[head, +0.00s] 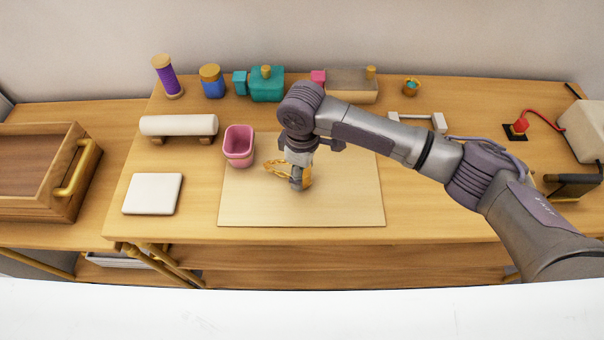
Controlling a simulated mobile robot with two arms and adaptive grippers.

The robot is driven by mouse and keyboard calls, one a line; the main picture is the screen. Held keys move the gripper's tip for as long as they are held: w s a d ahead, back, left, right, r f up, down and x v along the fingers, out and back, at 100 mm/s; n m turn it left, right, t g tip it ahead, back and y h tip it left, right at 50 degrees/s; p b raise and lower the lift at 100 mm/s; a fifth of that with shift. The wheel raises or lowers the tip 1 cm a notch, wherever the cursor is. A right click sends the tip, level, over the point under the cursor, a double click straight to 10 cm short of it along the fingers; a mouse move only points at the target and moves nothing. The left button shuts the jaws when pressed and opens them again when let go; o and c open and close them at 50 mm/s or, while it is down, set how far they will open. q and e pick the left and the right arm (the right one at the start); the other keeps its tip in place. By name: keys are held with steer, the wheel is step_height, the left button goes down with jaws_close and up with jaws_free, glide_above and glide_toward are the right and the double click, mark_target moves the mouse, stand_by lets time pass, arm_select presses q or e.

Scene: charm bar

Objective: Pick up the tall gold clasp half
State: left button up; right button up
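My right arm reaches in from the right, and its gripper (297,184) points down at the pale mat (350,200). Gold pieces show right at the fingers. A gold ring-like part (275,167) lies to the left of the fingers, and a taller gold part (307,179) shows just right of and behind them. The taller part looks like the tall gold clasp half, but the gripper partly hides it. I cannot tell whether the fingers close on it or only stand beside it. My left gripper is not in view.
A pink cup (239,147) stands at the mat's left edge. A white pad (153,194) and a white roll (179,126) lie further left. Spools, teal and beige blocks line the back. A wooden tray (42,205) is far left. The mat's front and right are clear.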

steer(key=c, duration=0.8)
steer(key=shift+c, duration=0.4)
steer(key=shift+r, duration=0.15)
